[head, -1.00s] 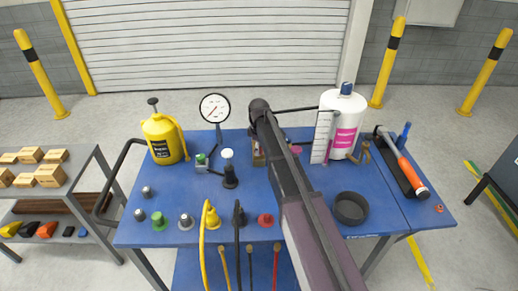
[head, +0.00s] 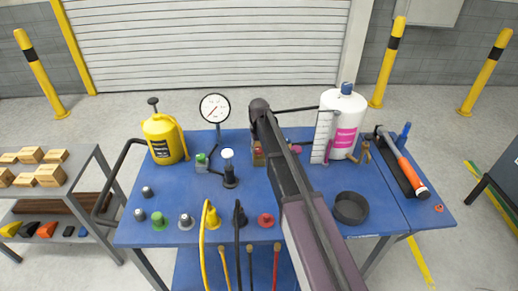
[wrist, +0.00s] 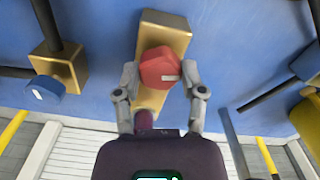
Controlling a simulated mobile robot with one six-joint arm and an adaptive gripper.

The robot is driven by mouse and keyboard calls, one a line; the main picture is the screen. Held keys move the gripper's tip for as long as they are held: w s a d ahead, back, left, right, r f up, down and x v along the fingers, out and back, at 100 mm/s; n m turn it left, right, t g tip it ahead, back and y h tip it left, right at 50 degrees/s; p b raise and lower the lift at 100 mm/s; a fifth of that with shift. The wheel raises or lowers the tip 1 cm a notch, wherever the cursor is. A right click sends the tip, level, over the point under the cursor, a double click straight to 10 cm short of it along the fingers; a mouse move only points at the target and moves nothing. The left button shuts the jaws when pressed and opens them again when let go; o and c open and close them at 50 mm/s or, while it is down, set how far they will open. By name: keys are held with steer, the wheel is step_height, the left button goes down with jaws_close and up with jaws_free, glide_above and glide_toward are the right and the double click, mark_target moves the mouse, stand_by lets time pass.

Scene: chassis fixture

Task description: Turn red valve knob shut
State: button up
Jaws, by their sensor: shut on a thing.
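The red valve knob (wrist: 158,68) sits on a brass valve body (wrist: 164,28) in the wrist view. A short white mark on the knob's face points to the right. My gripper (wrist: 162,78) is shut on the knob, with one grey finger at its left side and one at its right. In the head view my arm hides most of the knob and valve, and only part of the brass body (head: 259,158) shows left of the arm.
In the wrist view a blue knob (wrist: 44,90) on another brass block is at left. In the head view a gauge (head: 214,108), yellow sprayer (head: 162,138), white bottle (head: 345,120) and black ring (head: 351,208) stand on the blue table (head: 135,232).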

steer(key=shift+m, duration=1.6)
steer(key=o, duration=1.1)
steer(key=shift+o, duration=0.2)
steer(key=shift+n, duration=0.5)
